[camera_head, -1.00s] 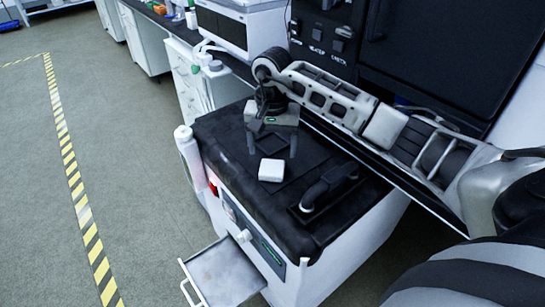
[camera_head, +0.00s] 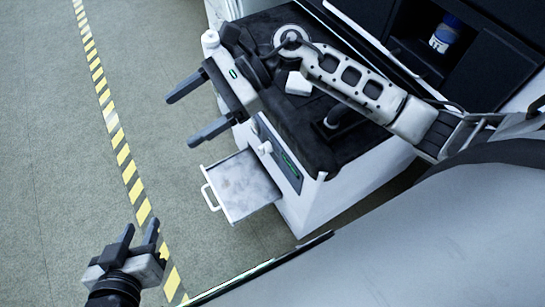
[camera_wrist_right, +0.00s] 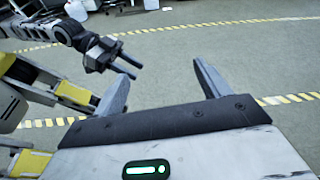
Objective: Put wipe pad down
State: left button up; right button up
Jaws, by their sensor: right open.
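The white wipe pad (camera_head: 298,84) lies on the black top (camera_head: 312,140) of a white bench unit in the head view, with nothing holding it. My right gripper (camera_head: 180,121) is open and empty, left of the unit, with its fingers pointing left over the floor. In the right wrist view its two fingers (camera_wrist_right: 160,88) stand wide apart with only floor between them. My left gripper (camera_head: 140,229) is low at the left in the head view, its fingers apart and empty. It also shows in the right wrist view (camera_wrist_right: 134,69).
An open drawer (camera_head: 243,186) sticks out from the unit's front. A black handle-like part (camera_head: 335,122) stands on the top near the pad. A blue and white container (camera_head: 444,36) sits in a dark cabinet behind. The floor at the left is clear, with a striped line (camera_head: 121,150).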

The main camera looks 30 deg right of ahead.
notch_tip(320, 180, up, 5)
jog(key=m+t+y, duration=0.5)
jog(key=m+t, duration=0.6)
jog(key=m, duration=0.7)
jog(key=d+f+m+t+h, duration=0.35)
jog(key=m+h, duration=0.25)
jog(key=m, duration=0.5)
jog(key=d+f+m+t+h, duration=0.35)
jog(key=m+h, duration=0.25)
jog(key=m, duration=0.5)
pick_arm(q)
jog(key=r+p, duration=0.1)
jog(key=p, duration=0.2)
jog(key=r+p, duration=0.1)
jog(key=p, duration=0.2)
jog(key=shift+a+r+g, duration=0.1)
jog(key=shift+a+g, duration=0.15)
jog(key=shift+g, duration=0.05)
pick_arm(e)
jog(key=s+d+f+m+g+h, duration=0.3)
jog(key=s+f+m+g, duration=0.3)
jog(key=s+f+m, duration=0.3)
jog(key=s+m+h, duration=0.1)
jog(key=m, duration=0.3)
jog(key=shift+m+g, duration=0.4)
jog(key=shift+o, duration=0.6)
jog(key=shift+f, duration=0.1)
